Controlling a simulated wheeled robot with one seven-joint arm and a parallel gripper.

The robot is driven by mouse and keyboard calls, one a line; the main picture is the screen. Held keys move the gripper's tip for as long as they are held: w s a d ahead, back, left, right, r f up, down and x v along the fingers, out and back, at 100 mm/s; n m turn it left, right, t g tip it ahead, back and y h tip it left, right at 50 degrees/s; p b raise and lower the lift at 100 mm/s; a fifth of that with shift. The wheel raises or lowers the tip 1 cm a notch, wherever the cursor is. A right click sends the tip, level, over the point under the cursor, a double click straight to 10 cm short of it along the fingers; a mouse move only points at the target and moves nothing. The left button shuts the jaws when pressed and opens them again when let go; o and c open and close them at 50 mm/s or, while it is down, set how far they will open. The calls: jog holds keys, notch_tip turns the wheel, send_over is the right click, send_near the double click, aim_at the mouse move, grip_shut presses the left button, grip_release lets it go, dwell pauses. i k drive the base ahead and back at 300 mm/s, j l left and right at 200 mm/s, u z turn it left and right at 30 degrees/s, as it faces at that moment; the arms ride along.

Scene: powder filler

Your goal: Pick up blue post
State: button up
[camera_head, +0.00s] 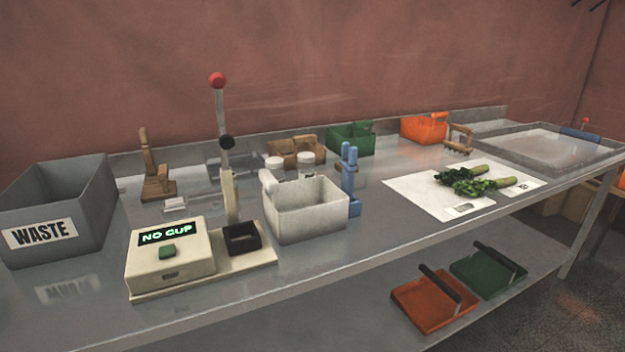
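The blue post (349,180) stands upright on the metal table, just right of the white bin. It has a tall, narrow shaft with two prongs at the top and a wider blue block at its foot. The white bin hides part of its lower left side. My gripper is not in view.
The white bin (305,214) stands close at the post's left. The filler machine (170,257) reading "NO CUP" and a grey WASTE bin (60,208) are further left. A white sheet (420,189) with leafy vegetables (465,183) lies right. Bare table lies in front of the post.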

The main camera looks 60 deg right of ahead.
aim_at(349, 155)
jog(key=l+u, duration=0.2)
jog(key=u, duration=0.25)
jog(key=k+l+u, duration=0.15)
jog(key=u, duration=0.3)
jog(key=k+l+u, duration=0.1)
jog(key=u, duration=0.35)
jog(key=k+l, duration=0.6)
jog(key=k, duration=0.15)
jog(key=k+l, duration=1.25)
jog(key=k, duration=0.3)
